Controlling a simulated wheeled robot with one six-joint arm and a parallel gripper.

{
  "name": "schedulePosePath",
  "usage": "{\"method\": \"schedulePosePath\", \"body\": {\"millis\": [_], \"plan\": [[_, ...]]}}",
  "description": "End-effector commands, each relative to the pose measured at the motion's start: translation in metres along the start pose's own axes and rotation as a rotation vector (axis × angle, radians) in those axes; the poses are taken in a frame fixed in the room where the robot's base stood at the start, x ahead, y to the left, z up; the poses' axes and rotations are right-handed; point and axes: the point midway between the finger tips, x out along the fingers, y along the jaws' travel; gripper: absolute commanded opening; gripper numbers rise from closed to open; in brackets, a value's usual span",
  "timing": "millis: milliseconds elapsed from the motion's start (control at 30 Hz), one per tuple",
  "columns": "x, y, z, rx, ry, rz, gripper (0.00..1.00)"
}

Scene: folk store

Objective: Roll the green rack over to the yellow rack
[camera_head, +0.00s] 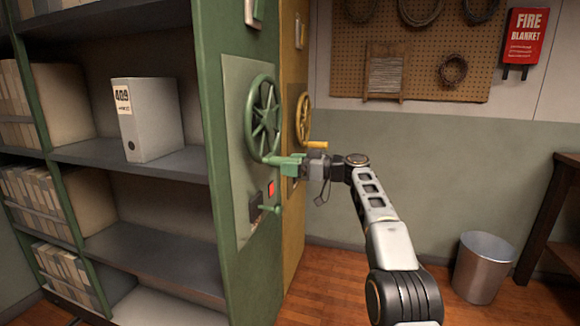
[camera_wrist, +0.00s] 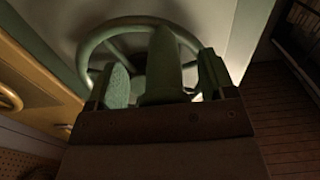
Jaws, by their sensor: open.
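The green rack (camera_head: 228,130) stands left of centre, its end panel bearing a green handwheel (camera_head: 263,118) with spokes. The yellow rack (camera_head: 290,215) is just beyond it, mostly hidden, with its own yellow wheel (camera_head: 303,120). I cannot tell whether a gap separates the racks. My gripper (camera_head: 286,164) is at the lower right of the green wheel. In the wrist view, the open fingers (camera_wrist: 163,82) stand either side of a green handle (camera_wrist: 165,60), with the wheel rim (camera_wrist: 100,38) behind. Contact between fingers and handle is not clear.
A grey box file (camera_head: 150,120) is on the green rack's shelf. A metal bin (camera_head: 482,268) and a dark wooden table (camera_head: 548,220) stand right. Wooden floor is clear between.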

Motion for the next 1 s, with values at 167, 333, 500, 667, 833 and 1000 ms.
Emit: {"method": "schedulePosePath", "body": {"millis": [167,333,500,667,833,1000], "plan": [[-0.017,0.000,0.002,-0.001,0.000,0.002,0.77],[-0.031,0.000,0.001,0.000,0.001,0.002,0.77],[-0.046,0.000,0.001,0.000,0.001,0.002,0.77],[-0.059,0.000,0.001,-0.001,0.001,0.002,0.77],[-0.073,0.000,0.000,-0.002,0.001,0.002,0.77],[-0.085,0.000,0.000,-0.001,0.001,0.001,0.77]]}}
